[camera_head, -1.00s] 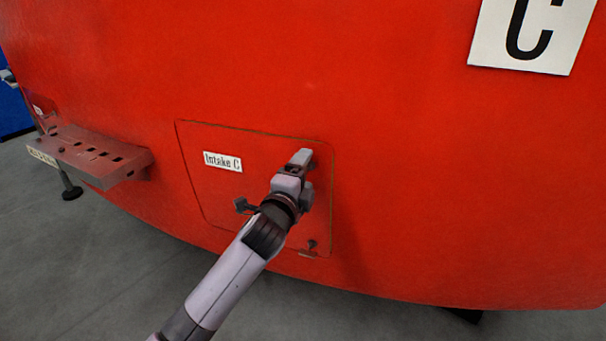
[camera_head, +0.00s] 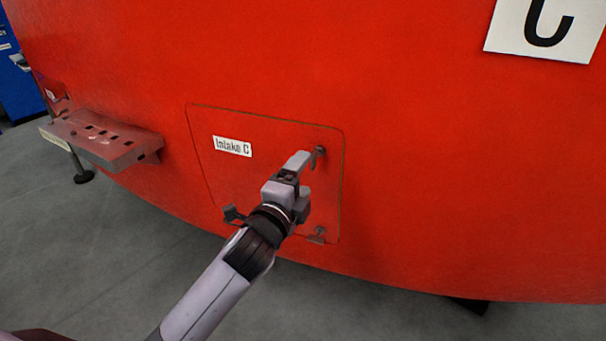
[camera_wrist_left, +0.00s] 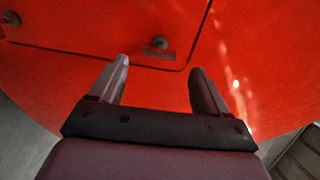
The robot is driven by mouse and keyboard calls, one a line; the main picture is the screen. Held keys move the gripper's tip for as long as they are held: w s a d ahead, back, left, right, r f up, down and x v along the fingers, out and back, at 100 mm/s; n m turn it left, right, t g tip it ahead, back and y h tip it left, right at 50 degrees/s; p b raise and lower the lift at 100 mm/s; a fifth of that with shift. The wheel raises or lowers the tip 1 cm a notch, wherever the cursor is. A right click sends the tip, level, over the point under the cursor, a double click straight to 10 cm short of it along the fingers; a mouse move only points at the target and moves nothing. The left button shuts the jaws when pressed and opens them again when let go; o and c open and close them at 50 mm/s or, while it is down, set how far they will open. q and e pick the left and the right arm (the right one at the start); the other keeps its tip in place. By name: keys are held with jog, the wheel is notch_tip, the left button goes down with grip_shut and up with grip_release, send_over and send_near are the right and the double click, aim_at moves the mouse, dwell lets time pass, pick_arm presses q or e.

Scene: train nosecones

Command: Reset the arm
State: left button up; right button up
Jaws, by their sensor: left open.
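My left arm (camera_head: 225,275) reaches up from the bottom toward the red nosecone. My left gripper (camera_head: 302,160) is in front of the hatch labelled "Intake C" (camera_head: 232,178), close to its upper right latch (camera_head: 320,151). In the left wrist view the gripper (camera_wrist_left: 160,75) is open, with two separate fingers and nothing between them. Beyond the fingertips a latch (camera_wrist_left: 159,43) shows near the hatch's edge. Whether the gripper touches the hatch cannot be told. The hatch lies flush in the red surface. My right gripper is not in view.
A red step with holes (camera_head: 110,142) juts out at the left. A white sign with a black letter (camera_head: 545,28) is on the nosecone at the upper right. Grey floor (camera_head: 80,250) lies clear below. Blue equipment (camera_head: 18,80) stands at the far left.

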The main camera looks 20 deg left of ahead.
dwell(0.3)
pick_arm(q)
jog(key=s+a+f+n+g+h+p, duration=0.1)
jog(key=s+f+n+g, duration=0.6)
jog(key=s+f+n, duration=0.9)
jog(key=s+f, duration=1)
jog(key=shift+a+f+g+h, duration=0.25)
jog(key=shift+f+g+h, duration=0.05)
jog(key=shift+f, duration=0.05)
jog(key=shift+s, duration=0.1)
